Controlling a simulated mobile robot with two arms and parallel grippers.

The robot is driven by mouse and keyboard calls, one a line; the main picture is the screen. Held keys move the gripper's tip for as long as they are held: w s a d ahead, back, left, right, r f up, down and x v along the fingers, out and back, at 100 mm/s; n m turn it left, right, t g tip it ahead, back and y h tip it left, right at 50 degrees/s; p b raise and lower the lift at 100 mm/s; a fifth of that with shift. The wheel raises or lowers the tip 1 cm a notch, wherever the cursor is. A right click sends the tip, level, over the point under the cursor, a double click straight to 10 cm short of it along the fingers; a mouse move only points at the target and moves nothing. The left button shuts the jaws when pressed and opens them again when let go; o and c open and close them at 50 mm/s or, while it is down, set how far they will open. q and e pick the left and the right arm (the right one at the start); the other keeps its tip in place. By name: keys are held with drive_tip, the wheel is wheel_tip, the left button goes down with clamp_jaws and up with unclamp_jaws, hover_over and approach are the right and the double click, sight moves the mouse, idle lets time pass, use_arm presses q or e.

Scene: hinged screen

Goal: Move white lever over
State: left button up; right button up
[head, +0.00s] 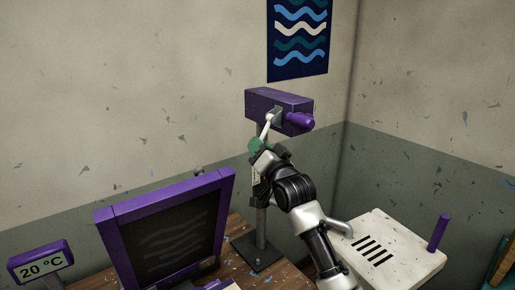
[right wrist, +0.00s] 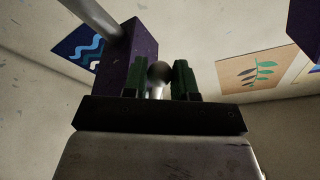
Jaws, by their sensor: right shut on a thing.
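The white lever (head: 266,125) hangs down, tilted, from the front of a purple box (head: 277,104) on a grey post. My right gripper (head: 256,146) is at the lever's lower end in the head view. In the right wrist view the lever's round knob (right wrist: 159,72) sits between the green fingers of my right gripper (right wrist: 158,80), which is shut on it. The purple box also shows behind the fingers in the right wrist view (right wrist: 124,62). My left gripper is in neither view.
A purple-framed dark screen (head: 170,240) stands on the wooden table (head: 235,265) at the left. A display reading 20 °C (head: 42,262) is at far left. A white slotted box (head: 400,250) with a purple handle (head: 438,232) is at the right. A purple cylinder (head: 299,121) juts from the lever box.

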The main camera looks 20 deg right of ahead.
drive_tip(key=shift+d, duration=0.1)
drive_tip(key=shift+w+d+f+b, duration=0.3)
drive_tip(key=shift+d+f+b, duration=0.2)
drive_tip(key=shift+d, duration=0.4)
drive_tip(key=shift+w, duration=0.1)
drive_tip(key=shift+o, duration=0.4)
drive_tip(key=shift+w+d, duration=0.2)
drive_tip(key=shift+d, duration=0.55)
drive_tip(key=shift+o, duration=0.3)
drive_tip(key=shift+w+d, duration=0.1)
drive_tip(key=shift+d, duration=0.15)
drive_tip(key=o, duration=0.7)
drive_tip(key=shift+c, duration=0.2)
drive_tip(key=shift+o, duration=0.7)
drive_tip(key=shift+d+f, duration=0.15)
drive_tip(key=shift+d, duration=0.05)
